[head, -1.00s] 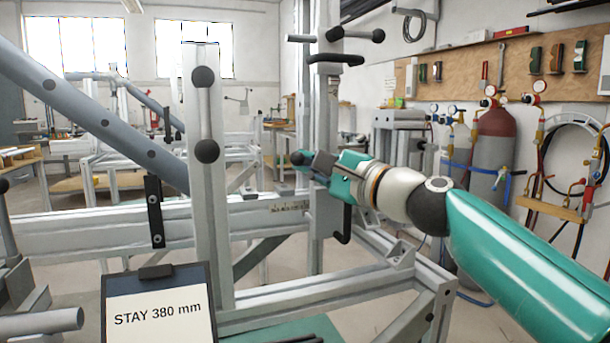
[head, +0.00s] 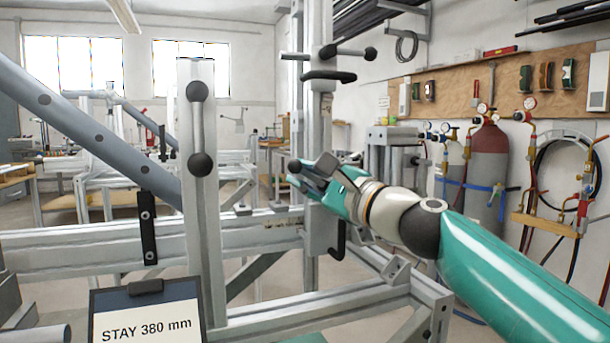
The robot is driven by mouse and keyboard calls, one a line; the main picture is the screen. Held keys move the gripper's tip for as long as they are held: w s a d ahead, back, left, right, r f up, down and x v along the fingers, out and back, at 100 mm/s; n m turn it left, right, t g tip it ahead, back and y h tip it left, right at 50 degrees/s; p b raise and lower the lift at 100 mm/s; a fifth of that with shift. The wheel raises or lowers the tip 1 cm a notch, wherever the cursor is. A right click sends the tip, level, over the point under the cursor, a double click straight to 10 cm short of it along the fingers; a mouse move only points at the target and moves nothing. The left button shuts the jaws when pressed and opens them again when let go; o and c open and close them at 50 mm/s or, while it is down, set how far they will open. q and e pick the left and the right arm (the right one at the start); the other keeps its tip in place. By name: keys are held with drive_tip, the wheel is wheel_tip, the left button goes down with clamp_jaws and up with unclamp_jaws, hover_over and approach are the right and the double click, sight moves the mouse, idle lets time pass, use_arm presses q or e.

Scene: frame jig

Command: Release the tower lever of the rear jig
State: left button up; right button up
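The tower (head: 311,120) is a tall aluminium post right of centre in the head view. A grey lever bar with black ball ends (head: 349,51) crosses it near the top, above a black curved handle (head: 328,76). Lower down, a small dark ball knob (head: 294,166) shows at the tower's left side. My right gripper (head: 307,174) reaches in from the right, its dark fingers apart beside this knob. I cannot tell whether they touch it, and the gripper hides what lies behind. My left gripper is not in view.
A nearer aluminium post (head: 208,230) carries a bar with two black balls. A clipboard (head: 148,315) reads "STAY 380 mm". A blue-grey tube (head: 95,125) slants across the left. Gas cylinders (head: 488,165) stand by the right wall. A frame rail (head: 330,312) crosses below my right arm.

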drive_tip(key=shift+o, duration=0.8)
drive_tip(key=shift+d+r, duration=0.1)
drive_tip(key=shift+r, duration=0.05)
drive_tip(key=shift+s+d, duration=0.15)
drive_tip(key=v, duration=1.1)
drive_tip(key=shift+s+f, duration=0.2)
drive_tip(key=shift+f, duration=0.05)
drive_tip(key=shift+d, duration=0.15)
